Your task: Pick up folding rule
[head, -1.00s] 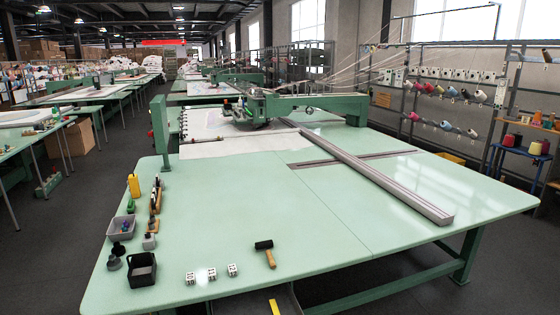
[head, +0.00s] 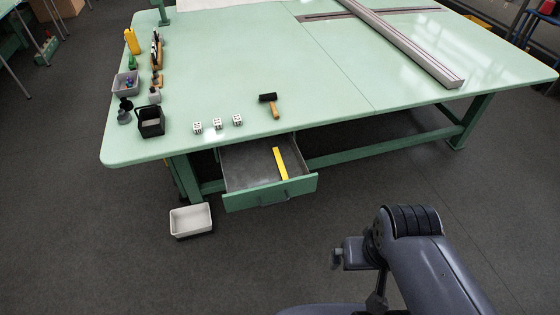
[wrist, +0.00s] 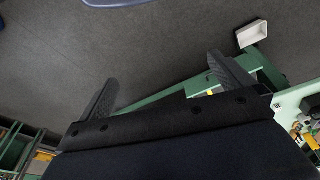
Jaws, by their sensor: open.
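The folding rule (head: 280,163) is a narrow yellow strip lying in an open drawer (head: 240,167) under the front edge of the green table. It lies lengthwise from back to front, right of the drawer's middle. My gripper (wrist: 163,70) is open and empty in the wrist view, its two dark fingers wide apart over the grey floor. A small yellow patch beside the right finger may be the rule, but most of it is hidden. In the head view my arm is at the lower right, well apart from the drawer.
A white tub (head: 190,220) is on the floor left of the drawer. The floor before the drawer is clear.

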